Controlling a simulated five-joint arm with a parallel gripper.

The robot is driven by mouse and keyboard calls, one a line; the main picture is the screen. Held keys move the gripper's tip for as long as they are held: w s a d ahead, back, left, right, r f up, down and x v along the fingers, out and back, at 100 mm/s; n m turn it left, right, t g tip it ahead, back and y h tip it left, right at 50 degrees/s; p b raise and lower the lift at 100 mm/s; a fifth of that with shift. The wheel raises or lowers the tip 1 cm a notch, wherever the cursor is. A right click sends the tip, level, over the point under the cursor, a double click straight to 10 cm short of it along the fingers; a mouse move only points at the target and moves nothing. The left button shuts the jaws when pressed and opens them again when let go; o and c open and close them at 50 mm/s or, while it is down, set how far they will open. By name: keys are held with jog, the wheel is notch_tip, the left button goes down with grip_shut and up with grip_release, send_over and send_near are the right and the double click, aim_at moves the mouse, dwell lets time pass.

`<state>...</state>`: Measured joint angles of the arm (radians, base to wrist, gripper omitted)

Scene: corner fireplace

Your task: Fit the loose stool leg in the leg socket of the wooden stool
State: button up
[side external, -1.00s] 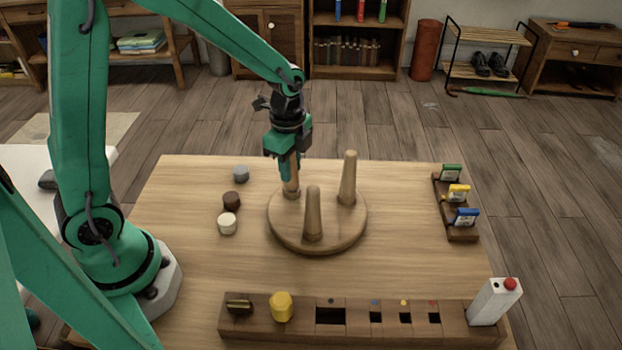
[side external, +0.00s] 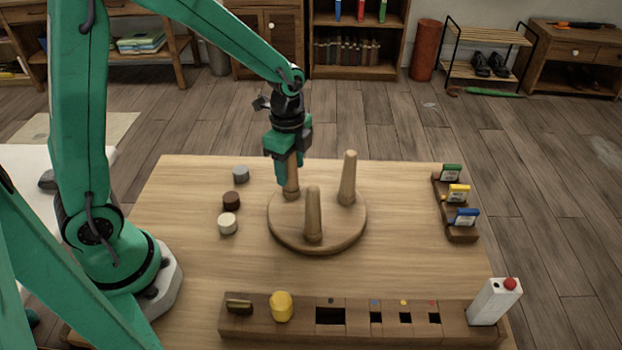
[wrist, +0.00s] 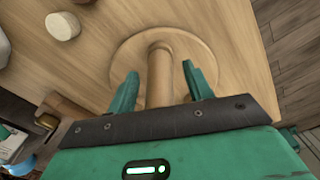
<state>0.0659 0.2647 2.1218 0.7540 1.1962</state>
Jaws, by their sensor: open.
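The wooden stool (side external: 277,221) lies upside down on the table, its round seat flat and its legs pointing up. Two legs stand on it, one at the front (side external: 313,215) and one at the back right (side external: 348,180). The loose stool leg (side external: 292,186) stands upright at the seat's back left, its foot at the leg socket, which it hides. How deep it sits I cannot tell. My gripper (side external: 290,177) is open around this leg. In the wrist view, my gripper's fingers (wrist: 160,84) stand either side of the leg (wrist: 160,72), with gaps showing.
Grey (side external: 241,174), brown (side external: 231,201) and white (side external: 227,223) round pieces lie left of the stool. A wooden block with slots (side external: 355,331) runs along the front, with a white box (side external: 492,303) at its right end. A card rack (side external: 461,232) stands right. Table between is clear.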

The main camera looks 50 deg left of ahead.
notch_tip(320, 180, up, 7)
jog(key=shift+r, duration=0.15)
dwell(0.4)
jog(key=shift+s+a+r+n, duration=0.1)
jog(key=shift+s+r+n, duration=0.35)
jog(key=shift+r, duration=0.2)
jog(key=s+a+r+n+t, duration=0.2)
jog(key=s+r+n+t, duration=0.3)
jog(key=s+n, duration=0.8)
notch_tip(320, 180, up, 3)
jog(key=shift+s+r+t, duration=0.1)
jog(key=shift+s+t, duration=0.2)
jog(key=shift+s, duration=0.1)
